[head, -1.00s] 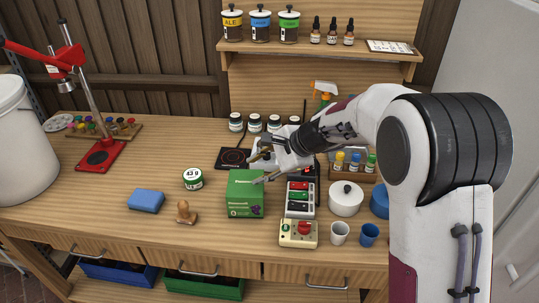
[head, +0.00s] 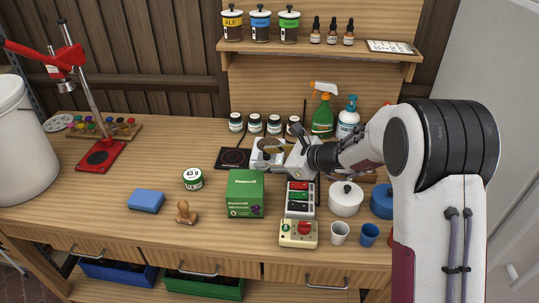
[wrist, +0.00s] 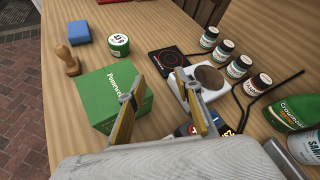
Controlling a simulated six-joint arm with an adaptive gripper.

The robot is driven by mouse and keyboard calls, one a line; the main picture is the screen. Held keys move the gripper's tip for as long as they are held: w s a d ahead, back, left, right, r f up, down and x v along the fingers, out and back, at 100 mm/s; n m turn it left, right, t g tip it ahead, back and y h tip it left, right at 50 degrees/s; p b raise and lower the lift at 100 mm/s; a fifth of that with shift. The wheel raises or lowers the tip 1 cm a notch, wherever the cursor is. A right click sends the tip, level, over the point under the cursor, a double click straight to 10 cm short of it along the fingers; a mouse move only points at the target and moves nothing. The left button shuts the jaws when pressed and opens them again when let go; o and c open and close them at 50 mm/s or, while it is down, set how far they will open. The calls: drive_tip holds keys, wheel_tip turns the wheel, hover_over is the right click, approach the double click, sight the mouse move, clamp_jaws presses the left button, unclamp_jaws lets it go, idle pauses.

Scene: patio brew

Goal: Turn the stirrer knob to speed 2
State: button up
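The stirrer is a white unit with a round grey-brown top plate in the wrist view (wrist: 208,78).
A green box (head: 245,195) stands in front of the stirrer. A black hotplate (head: 233,158) is left of it, with several small jars (head: 254,124) behind. A switch box (head: 299,200) and white pot (head: 346,199) are at right. Spray bottle (head: 322,116) stands behind.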

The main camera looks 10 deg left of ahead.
sight(269, 161)
drive_tip(key=w+d+f+m+t, duration=0.3)
drive_tip(key=w+d+m, duration=0.1)
drive_tip(key=m, duration=0.2)
drive_tip(key=shift+d+f+m+h, duration=0.2)
drive_tip(key=shift+f+m+h, duration=0.05)
drive_tip(key=shift+m+h, duration=0.15)
drive_tip(key=shift+x, duration=3.9)
clamp_jaws()
